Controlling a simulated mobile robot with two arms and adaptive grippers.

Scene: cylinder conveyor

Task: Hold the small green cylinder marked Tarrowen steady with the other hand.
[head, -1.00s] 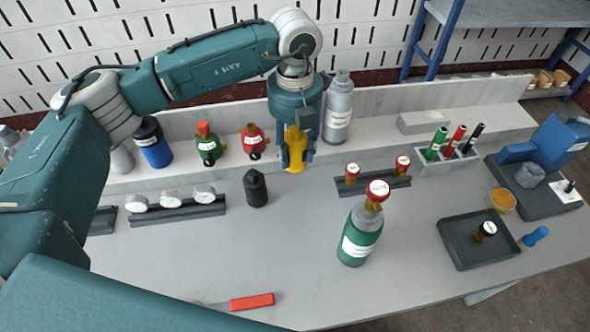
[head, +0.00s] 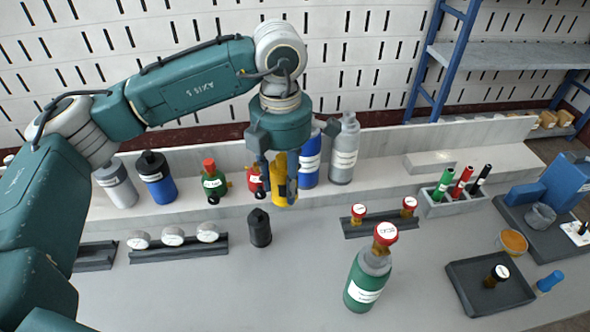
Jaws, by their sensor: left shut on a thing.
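A green cylinder (head: 369,284) with a grey shoulder stands upright at the front of the grey table, with a red-topped brass valve (head: 385,235) on it. A smaller green cylinder (head: 214,184) with a red top stands on the ledge at the back. Their labels are too small to read, so I cannot tell which is marked Tarrowen. My left gripper (head: 278,190) is shut on a yellow cylinder (head: 281,178), in front of the ledge and apart from both green cylinders. Its fingers hide part of the yellow one. My right gripper is not in view.
A black cap-like piece (head: 259,228), a gauge rack (head: 180,250) and a valve rack (head: 377,226) stand on the table. A dark tray (head: 467,291) lies right.

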